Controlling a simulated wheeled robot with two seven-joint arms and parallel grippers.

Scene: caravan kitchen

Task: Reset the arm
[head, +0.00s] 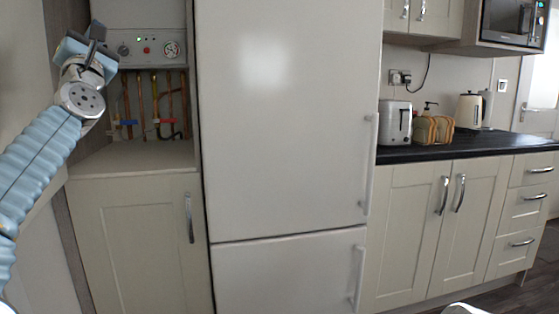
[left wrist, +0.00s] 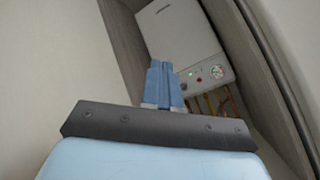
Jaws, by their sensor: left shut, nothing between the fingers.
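My left arm comes in from the left in the head view and reaches up. Its gripper (head: 88,47) is in front of the lower left part of the white boiler (head: 150,22). In the left wrist view the gripper's two blue fingers (left wrist: 164,84) are together, with nothing between them. The boiler (left wrist: 176,32) is beyond the fingertips there, with a gauge, small lights and a red knob on its lower panel. My right gripper is not in view; only a small white piece shows at the bottom right edge of the head view.
Copper pipes (head: 155,100) run below the boiler above a shelf (head: 135,156) and a closed cupboard (head: 140,245). A tall closed fridge-freezer (head: 285,130) fills the middle. At right, a dark worktop (head: 470,146) holds a toaster (head: 395,122) and a kettle (head: 470,110). A wall (left wrist: 50,70) is close at left.

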